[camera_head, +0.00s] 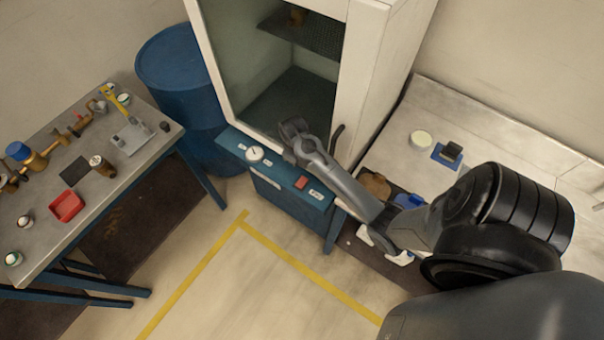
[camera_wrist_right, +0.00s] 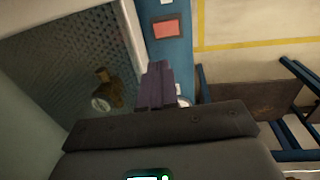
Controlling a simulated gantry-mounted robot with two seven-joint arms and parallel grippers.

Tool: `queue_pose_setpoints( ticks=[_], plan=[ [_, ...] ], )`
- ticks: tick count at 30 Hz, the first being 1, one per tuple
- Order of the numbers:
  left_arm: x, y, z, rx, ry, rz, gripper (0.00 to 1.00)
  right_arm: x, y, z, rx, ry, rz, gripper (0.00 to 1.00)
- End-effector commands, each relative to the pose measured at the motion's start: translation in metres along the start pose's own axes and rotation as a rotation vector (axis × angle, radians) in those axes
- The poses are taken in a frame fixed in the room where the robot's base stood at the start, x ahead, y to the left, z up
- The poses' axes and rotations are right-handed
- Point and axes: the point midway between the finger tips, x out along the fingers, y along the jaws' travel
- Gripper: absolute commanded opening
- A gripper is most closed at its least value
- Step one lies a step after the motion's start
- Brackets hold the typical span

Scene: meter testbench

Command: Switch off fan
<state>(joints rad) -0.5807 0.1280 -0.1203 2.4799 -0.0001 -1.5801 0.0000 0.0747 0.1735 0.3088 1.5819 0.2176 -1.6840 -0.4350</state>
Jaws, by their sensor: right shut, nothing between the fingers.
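A blue panel (camera_head: 275,176) runs along the front under the cabinet. It carries a white round dial or knob (camera_head: 254,154) on the left and a red switch or plate (camera_head: 301,183) on the right. The red piece also shows in the right wrist view (camera_wrist_right: 165,29), where the round dial (camera_wrist_right: 183,101) is mostly hidden behind my fingers. My right gripper (camera_head: 291,130) is shut and empty, close to the cabinet's lower front edge, right of the dial and apart from it as far as I can tell. I cannot make out a fan. My left gripper is not in view.
The white cabinet (camera_head: 372,80) has a mesh shelf inside. A blue drum (camera_head: 180,70) stands to its left. A table (camera_head: 50,135) with brass meters, a red tray and small parts stands at the left. A light bench (camera_head: 490,125) is at the right. The floor in front is clear.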

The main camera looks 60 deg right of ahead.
Motion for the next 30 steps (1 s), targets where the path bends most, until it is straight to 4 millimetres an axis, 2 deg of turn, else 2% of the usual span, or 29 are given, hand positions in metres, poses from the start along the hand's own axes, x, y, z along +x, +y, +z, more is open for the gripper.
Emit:
queue_pose_setpoints(
  ticks=[8,13,17,30],
  plan=[
    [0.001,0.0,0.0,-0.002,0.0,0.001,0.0,0.002,0.0,0.0,0.0,0.0,0.0,0.0],
    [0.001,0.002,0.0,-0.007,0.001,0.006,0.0,0.014,-0.001,0.0,0.0,-0.001,0.0,0.0],
    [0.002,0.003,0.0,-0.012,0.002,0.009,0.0,0.032,-0.001,0.001,-0.001,-0.003,-0.001,0.0],
    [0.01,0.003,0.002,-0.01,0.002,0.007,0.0,0.11,-0.001,0.0,0.001,0.0,-0.001,0.0]
  ],
)
